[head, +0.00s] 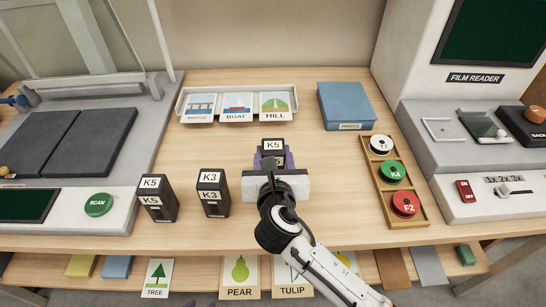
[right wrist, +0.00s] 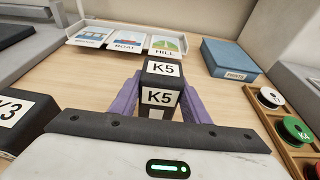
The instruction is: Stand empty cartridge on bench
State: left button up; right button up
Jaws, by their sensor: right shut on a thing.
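A black cartridge with white K5 labels (head: 273,146) is between the purple fingers of my right gripper (head: 272,160). The right wrist view shows the same cartridge (right wrist: 160,92) upright, with a finger on each side. My right gripper is shut on it, over the middle of the wooden bench (head: 330,215). Its lower end is hidden by the gripper, so I cannot tell whether it touches the bench. Another black K5 cartridge (head: 158,202) and a black K3 cartridge (head: 212,194) stand upright to the left.
A picture-card tray (head: 238,118) and a blue prints box (head: 346,106) are behind. A wooden rack (head: 412,219) with reels stands right, beside the film reader (head: 475,78). A scanner (head: 98,205) fills the left. Cards lie on a lower shelf in front.

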jog(key=shift+f, duration=0.2)
jog(key=o, duration=1.3)
jog(key=shift+f, duration=0.1)
pick_arm(q)
jog(key=shift+w+r, duration=0.2)
jog(key=shift+w, duration=0.25)
jog(key=shift+s+f, duration=0.1)
jog(key=shift+s, duration=0.05)
